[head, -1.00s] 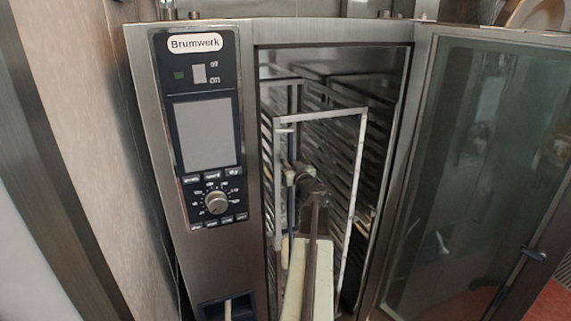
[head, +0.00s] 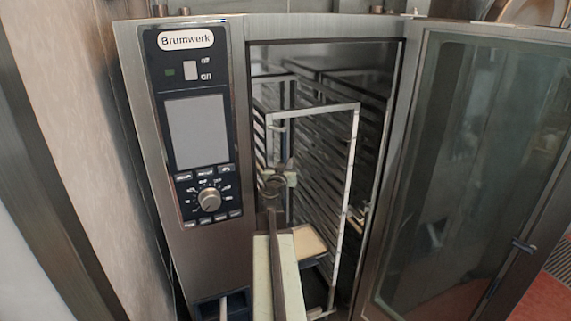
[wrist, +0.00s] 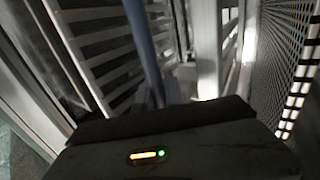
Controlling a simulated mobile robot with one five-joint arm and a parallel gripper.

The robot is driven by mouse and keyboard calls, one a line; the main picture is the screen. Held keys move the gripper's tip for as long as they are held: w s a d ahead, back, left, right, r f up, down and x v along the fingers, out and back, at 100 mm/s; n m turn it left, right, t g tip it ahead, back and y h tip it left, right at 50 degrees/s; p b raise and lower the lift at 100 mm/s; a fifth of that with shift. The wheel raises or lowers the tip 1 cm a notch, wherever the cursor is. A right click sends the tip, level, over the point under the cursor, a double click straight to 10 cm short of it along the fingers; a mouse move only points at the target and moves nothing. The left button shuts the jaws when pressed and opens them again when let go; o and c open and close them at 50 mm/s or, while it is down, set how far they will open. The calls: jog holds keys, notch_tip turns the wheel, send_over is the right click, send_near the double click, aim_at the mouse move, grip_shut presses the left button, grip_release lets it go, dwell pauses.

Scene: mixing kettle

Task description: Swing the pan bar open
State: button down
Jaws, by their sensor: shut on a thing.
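The pan bar is the slim blue-grey upright rod (wrist: 143,45) that runs down to my jaws in the wrist view. My gripper (head: 284,178) is inside the left part of the oven opening, shut on the bar. In the wrist view its dark body (wrist: 160,130) fills the bottom and hides the fingertips and the exact grip. In the head view my arm and wrist cover the lower part of the bar. A pale upright rack frame (head: 352,165) stands just right of my gripper.
The oven's control panel (head: 197,130) is left of the opening. Its glass door (head: 465,170) stands open to the right. Several rack rails (head: 318,135) line the cavity. A perforated panel (wrist: 292,75) is close on the right in the wrist view.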

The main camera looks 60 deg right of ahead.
dwell(0.4)
jog(key=c, duration=1.7)
grip_release()
jog(key=shift+w, duration=0.1)
jog(key=shift+a, duration=0.1)
